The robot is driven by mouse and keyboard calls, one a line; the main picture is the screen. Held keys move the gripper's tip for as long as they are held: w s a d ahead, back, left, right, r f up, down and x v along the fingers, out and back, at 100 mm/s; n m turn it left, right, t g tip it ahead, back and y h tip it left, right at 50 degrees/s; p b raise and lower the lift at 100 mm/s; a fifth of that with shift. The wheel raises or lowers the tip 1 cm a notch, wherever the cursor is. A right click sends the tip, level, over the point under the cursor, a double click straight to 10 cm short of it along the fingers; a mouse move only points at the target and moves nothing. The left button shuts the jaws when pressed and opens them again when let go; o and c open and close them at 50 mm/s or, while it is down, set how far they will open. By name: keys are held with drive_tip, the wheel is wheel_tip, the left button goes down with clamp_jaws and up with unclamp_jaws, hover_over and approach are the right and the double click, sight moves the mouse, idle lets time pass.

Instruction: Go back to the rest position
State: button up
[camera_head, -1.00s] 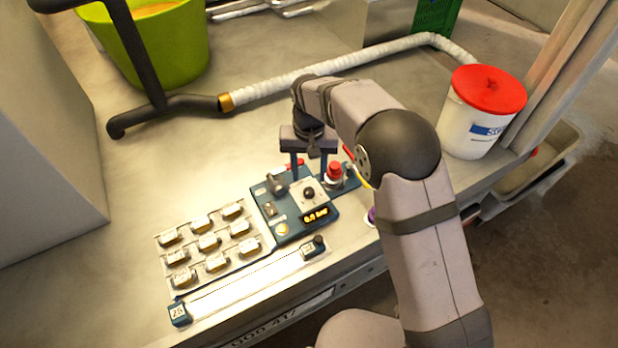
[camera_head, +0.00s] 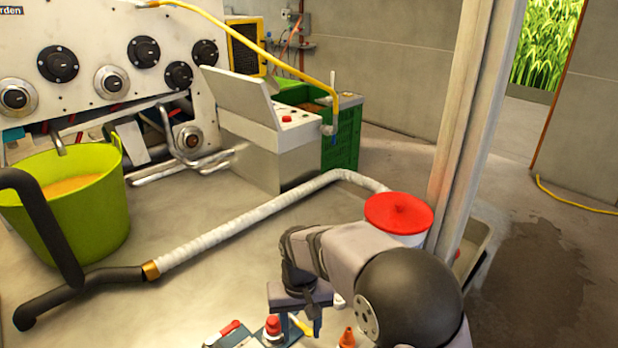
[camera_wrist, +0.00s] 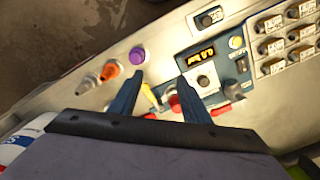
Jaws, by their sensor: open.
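My gripper (camera_head: 301,322) is above the control panel at the bottom of the head view, with its fingers pointing down. In the wrist view my gripper (camera_wrist: 157,88) shows two dark blue fingers spread apart with nothing held between them. The control panel (camera_wrist: 222,44) lies beyond the fingertips, with a lit display (camera_wrist: 202,54) and a dark round knob (camera_wrist: 204,81). A red knob (camera_head: 272,326) and a red lever (camera_head: 230,328) show beside the gripper in the head view. Whether the fingers touch anything below cannot be told.
A white bucket with a red lid (camera_head: 399,213) stands behind my arm. A green tub (camera_head: 95,215) stands at the left. Purple (camera_wrist: 137,55) and orange (camera_wrist: 110,71) pieces lie near the table edge.

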drive_tip(key=s+d+r+m+p, duration=0.1)
drive_tip(key=s+d+r+p, duration=0.2)
drive_tip(key=s+d, duration=1.4)
drive_tip(key=shift+r+m, duration=0.3)
drive_tip(key=shift+m, duration=0.1)
